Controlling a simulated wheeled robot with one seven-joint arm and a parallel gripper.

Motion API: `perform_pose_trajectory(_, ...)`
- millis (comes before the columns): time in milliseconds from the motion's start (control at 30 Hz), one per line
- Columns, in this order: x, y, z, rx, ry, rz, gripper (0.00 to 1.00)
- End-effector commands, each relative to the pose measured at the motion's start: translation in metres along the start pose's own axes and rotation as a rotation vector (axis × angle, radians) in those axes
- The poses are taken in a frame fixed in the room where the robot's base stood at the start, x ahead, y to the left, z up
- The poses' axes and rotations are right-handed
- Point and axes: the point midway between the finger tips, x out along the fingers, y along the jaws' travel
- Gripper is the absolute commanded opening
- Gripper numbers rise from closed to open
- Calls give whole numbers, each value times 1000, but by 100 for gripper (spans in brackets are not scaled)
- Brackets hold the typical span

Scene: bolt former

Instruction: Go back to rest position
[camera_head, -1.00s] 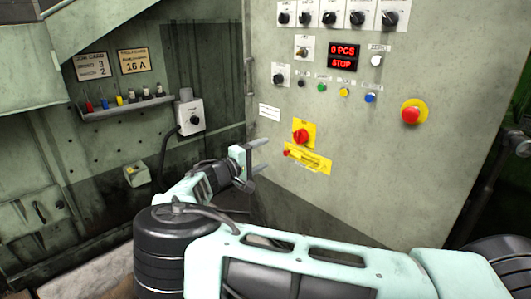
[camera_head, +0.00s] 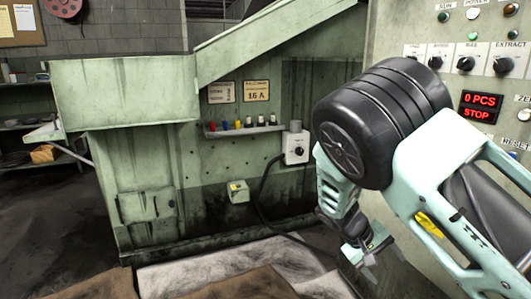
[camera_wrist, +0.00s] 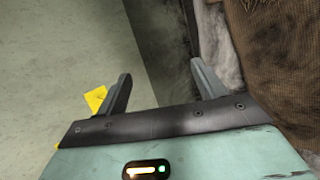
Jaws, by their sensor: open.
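My gripper (camera_head: 368,268) hangs low in front of the control cabinet (camera_head: 395,55) in the head view, pointing downward. In the wrist view its two fingers (camera_wrist: 163,88) are spread apart with nothing between them. My arm is folded, with the elbow raised in front of the cabinet and hiding part of its face. The cabinet's red display (camera_head: 480,105) reads 0 PCS and STOP.
A green machine housing (camera_head: 125,90) fills the left and middle. A shelf (camera_head: 243,132) with small coloured items and a grey switch box (camera_head: 296,147) with a cable are on its wall. Brown sacking (camera_head: 200,285) lies at the bottom. Dark floor (camera_head: 60,210) is open at left.

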Motion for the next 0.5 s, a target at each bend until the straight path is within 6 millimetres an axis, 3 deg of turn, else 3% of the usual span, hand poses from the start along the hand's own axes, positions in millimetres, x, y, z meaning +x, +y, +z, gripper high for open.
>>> perform_pose_trajectory(100, -30, -31, 39, -53, 0, -208, 69)
perform_pose_trajectory(233, -72, -57, 83, -129, 32, -393, 69)
perform_pose_trajectory(500, -155, -80, 184, -307, 182, -633, 69)
